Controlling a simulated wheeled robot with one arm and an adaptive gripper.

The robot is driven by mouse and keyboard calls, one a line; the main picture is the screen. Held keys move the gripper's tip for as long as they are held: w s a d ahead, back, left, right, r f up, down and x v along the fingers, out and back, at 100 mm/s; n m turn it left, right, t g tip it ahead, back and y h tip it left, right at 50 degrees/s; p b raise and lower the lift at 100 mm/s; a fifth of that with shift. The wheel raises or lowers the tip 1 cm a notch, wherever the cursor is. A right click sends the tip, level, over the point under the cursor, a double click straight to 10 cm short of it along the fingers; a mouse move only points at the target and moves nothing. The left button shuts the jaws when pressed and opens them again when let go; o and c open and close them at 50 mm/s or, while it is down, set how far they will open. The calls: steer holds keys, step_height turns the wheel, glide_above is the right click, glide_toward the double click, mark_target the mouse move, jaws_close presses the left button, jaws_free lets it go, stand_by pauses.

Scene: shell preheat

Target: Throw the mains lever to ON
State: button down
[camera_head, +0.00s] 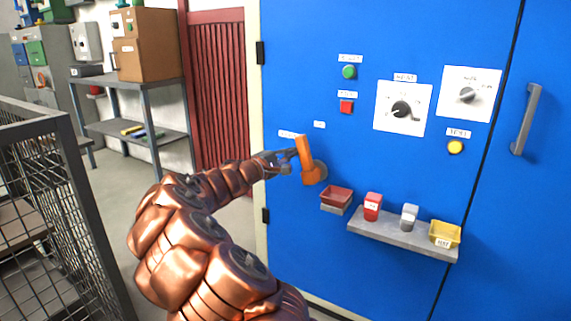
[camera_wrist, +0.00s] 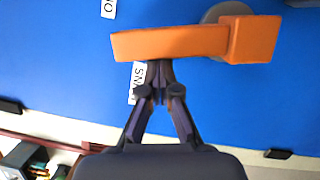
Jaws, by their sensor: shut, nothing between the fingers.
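The orange mains lever (camera_head: 305,152) sits on a round grey hub on the blue cabinet front. Its handle points up and leans slightly left in the head view. In the wrist view the lever (camera_wrist: 170,43) lies across the top, its block end at the right over the hub (camera_wrist: 214,12). My gripper (camera_head: 294,154) is shut and empty at the left side of the handle. In the wrist view the gripper's fingertips (camera_wrist: 160,66) meet the handle's lower edge; I cannot tell if they touch. A small label (camera_head: 319,125) sits above right of the lever, and the MAINS label (camera_wrist: 138,82) is partly behind my fingers.
A red tray (camera_head: 337,194) and a grey shelf (camera_head: 400,237) with small containers stick out below right of the lever. Knobs and buttons are at the upper right. A wire cage (camera_head: 50,220) stands at the left, a metal rack (camera_head: 125,130) behind.

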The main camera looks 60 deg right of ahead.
steer(key=shift+s+r+m+y+b, duration=0.25)
steer(key=shift+s+r+m+b, duration=0.1)
steer(key=shift+s+m+b, duration=0.45)
steer(key=shift+s+r+m+y+b, duration=0.35)
steer(key=shift+s+m, duration=0.2)
steer(key=shift+m, duration=0.45)
steer(key=shift+s+d, duration=0.1)
steer(key=shift+w, duration=0.6)
steer(key=p, duration=0.4)
glide_toward(302, 149)
steer(key=shift+w+a+f, duration=0.1)
steer(key=shift+w+a, duration=0.15)
steer(key=shift+w, duration=0.5)
steer(key=shift+w+a+f, duration=0.1)
steer(key=shift+w+a, duration=0.15)
steer(key=shift+w, duration=0.5)
steer(key=shift+w+a+f, duration=0.1)
steer(key=shift+w+a, duration=0.15)
steer(key=shift+w, duration=0.55)
steer(key=shift+r, duration=0.15)
